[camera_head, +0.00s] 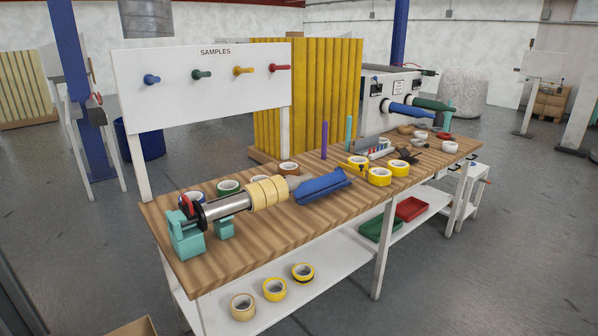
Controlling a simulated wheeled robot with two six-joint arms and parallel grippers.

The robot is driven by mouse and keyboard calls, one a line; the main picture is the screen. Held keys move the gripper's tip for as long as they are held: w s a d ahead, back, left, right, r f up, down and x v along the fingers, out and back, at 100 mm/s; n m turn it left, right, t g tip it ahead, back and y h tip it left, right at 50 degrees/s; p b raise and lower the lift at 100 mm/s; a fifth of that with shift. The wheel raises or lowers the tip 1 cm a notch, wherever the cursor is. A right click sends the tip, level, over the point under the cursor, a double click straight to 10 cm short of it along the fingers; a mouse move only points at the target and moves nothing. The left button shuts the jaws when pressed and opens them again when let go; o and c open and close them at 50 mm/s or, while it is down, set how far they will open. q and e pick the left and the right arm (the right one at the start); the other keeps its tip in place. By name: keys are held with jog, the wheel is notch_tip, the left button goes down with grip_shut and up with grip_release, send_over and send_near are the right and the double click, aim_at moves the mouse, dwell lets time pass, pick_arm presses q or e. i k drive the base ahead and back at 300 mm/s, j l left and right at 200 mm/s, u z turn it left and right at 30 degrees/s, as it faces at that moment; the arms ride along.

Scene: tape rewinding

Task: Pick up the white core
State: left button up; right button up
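Small white rings that look like cores are on the wooden bench. One white core (450,147) lies near the bench's right end. Another white ring (421,135) sits a little to its left among grey and brown pieces. A third pale ring (384,143) is partly hidden behind small items further left. I cannot tell which of these the task names. Neither of my grippers shows in the head view.
A teal-mounted roller (226,205) with tan tape stands at the bench's (330,212) left end, beside a blue piece (322,187). Yellow tape rolls (379,177) lie mid-bench, near upright purple (324,140) and teal rods. Trays and rolls sit on the lower shelf.

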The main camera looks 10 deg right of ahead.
aim_at(447, 147)
jog(key=i+l, duration=0.2)
jog(key=l, duration=0.15)
jog(key=i+l, duration=0.2)
jog(key=l, duration=0.15)
jog(key=i+l, duration=0.2)
jog(key=l, duration=0.15)
jog(key=i+l+u, duration=0.1)
jog(key=l, duration=0.25)
jog(key=i+l, duration=0.5)
jog(key=l, duration=0.2)
